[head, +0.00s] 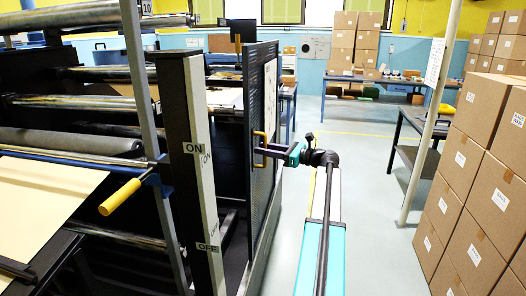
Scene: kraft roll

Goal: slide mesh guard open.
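The mesh guard (262,95) is a tall dark panel standing upright at the right side of the roll machine. A yellow handle (260,136) sticks out from its right-hand face. My gripper (262,151) reaches in from the right at the handle's middle, with its dark fingertips at the bar. Whether the fingers are closed on the handle or only beside it is too small to tell. The guard's far edge and the track beneath it are partly hidden.
A post (197,160) with ON and OFF labels stands left of the guard. A yellow-gripped lever (120,197) juts out from the machine. Stacked cartons (480,190) and a pale pole (435,110) line the right. The floor aisle (370,200) between is clear.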

